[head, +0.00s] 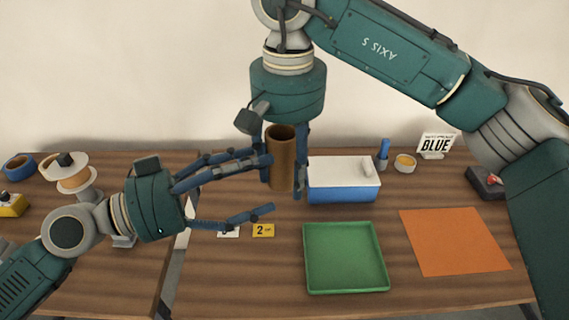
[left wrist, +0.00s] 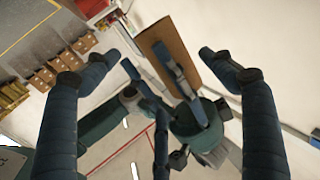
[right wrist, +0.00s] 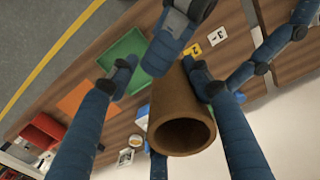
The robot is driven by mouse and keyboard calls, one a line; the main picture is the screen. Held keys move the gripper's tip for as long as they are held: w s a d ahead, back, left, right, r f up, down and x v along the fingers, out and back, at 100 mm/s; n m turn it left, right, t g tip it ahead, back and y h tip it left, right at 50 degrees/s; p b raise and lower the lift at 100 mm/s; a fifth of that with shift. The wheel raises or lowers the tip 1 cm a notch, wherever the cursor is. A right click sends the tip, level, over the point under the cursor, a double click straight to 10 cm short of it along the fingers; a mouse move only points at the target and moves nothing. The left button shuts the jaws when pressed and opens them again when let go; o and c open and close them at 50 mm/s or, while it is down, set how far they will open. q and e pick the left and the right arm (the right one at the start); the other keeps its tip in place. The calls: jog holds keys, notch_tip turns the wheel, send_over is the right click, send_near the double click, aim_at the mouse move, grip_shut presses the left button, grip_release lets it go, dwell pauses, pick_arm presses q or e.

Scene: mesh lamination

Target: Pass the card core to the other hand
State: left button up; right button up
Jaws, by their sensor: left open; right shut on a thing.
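The card core (head: 280,170) is a brown hollow tube held upright above the table in the head view. My right gripper (head: 282,188) comes down from above and is shut on it, with fingers on either side. In the right wrist view the core (right wrist: 172,100) shows its open end, between the right gripper's fingers. My left gripper (head: 262,184) is open, its fingers reaching from the left towards the core, the upper one close to it. In the left wrist view the core (left wrist: 165,48) appears between the spread left fingers. I cannot tell whether the left fingers touch it.
A blue box with a white lid (head: 343,178) stands just right of the core. A green tray (head: 346,287) and an orange sheet (head: 455,240) lie on the table. A yellow number 2 card (head: 263,230) lies below the left gripper.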

aim_at(276, 169)
pick_arm(q)
jog(key=x, duration=0.5)
jog(key=shift+w+d, duration=0.15)
jog(key=shift+d, duration=0.25)
jog(key=shift+c, duration=0.5)
jog(key=c, duration=1.2)
pick_arm(e)
jog(key=o, duration=1.2)
jog(key=shift+o, duration=0.2)
jog(key=shift+r, duration=0.1)
